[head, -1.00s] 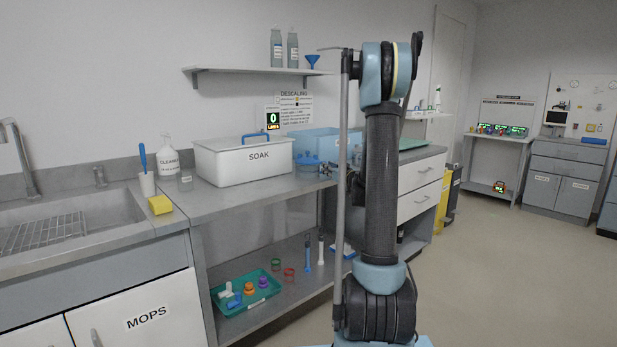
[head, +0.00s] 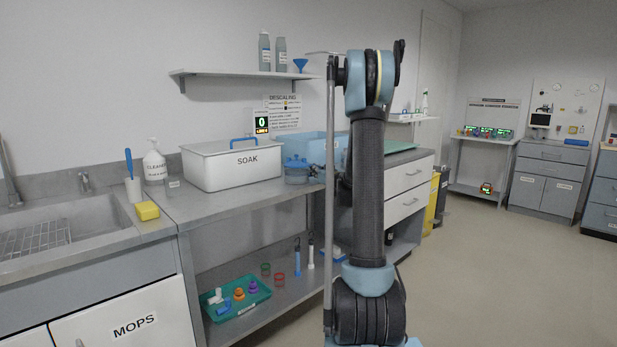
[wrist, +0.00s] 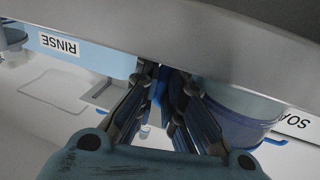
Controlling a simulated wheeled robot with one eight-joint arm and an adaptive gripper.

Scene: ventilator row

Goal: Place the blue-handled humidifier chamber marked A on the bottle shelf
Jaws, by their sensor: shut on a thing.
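My gripper (wrist: 160,95) shows in the wrist view with its fingers closed around a narrow blue part, which looks like the handle of the humidifier chamber (wrist: 158,87). The rest of what it holds, and any letter A, is hidden. The bottle shelf (head: 225,73) on the wall carries two grey bottles (head: 273,53) and a blue funnel (head: 300,65).
The white SOAK tub (head: 232,167) and the blue RINSE tub (wrist: 85,50) stand on the bench. The bench's front edge crosses close above my fingers in the wrist view. A green tray (head: 236,299) lies on the lower shelf. The bottle shelf's left part is bare.

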